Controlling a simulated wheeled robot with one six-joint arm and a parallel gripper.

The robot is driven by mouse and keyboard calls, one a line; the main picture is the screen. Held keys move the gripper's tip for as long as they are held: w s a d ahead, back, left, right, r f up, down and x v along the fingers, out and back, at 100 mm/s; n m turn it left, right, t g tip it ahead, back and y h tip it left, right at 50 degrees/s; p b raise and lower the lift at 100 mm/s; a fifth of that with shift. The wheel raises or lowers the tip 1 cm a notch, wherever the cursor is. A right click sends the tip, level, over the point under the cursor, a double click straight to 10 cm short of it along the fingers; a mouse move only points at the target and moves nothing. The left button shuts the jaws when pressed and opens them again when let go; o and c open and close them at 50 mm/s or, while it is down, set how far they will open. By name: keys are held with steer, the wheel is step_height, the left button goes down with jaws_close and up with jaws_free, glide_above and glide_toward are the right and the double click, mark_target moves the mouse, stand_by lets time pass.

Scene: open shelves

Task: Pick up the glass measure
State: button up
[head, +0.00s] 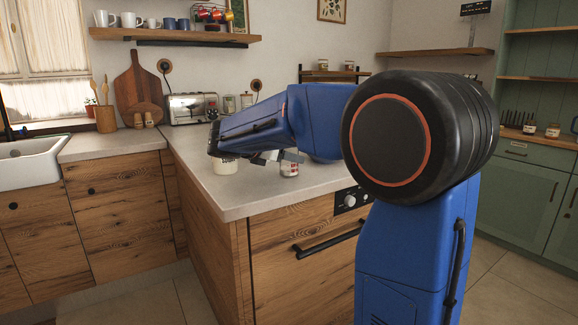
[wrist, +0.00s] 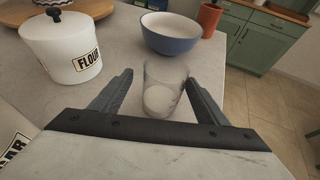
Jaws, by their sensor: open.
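The glass measure (wrist: 165,88) is a clear, see-through cup standing on the pale counter in the wrist view. My gripper (wrist: 160,88) is open, with one dark finger on each side of the glass measure. Small gaps show between the fingers and the glass, and its lower part is close to the gripper's dark crossbar. In the head view my gripper (head: 277,157) is over the counter, partly hidden by my blue arm. I cannot make out the glass measure in the head view.
A white flour canister (wrist: 70,48) stands left of the glass measure. A blue-and-white bowl (wrist: 171,33) stands just behind it, with a terracotta pot (wrist: 210,18) farther right. The counter's right edge drops to a tiled floor. A toaster (head: 191,108) stands at the back of the counter.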

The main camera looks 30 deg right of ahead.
steer(key=shift+s+f+x, duration=0.15)
steer(key=shift+x, duration=1)
steer(key=shift+s+f+x, duration=0.1)
steer(key=shift+s+x, duration=0.05)
steer(key=shift+x, duration=1)
steer(key=shift+w+d+f, duration=0.2)
steer(key=shift+d, duration=0.15)
steer(key=c, duration=1.2)
steer(key=shift+r, duration=0.1)
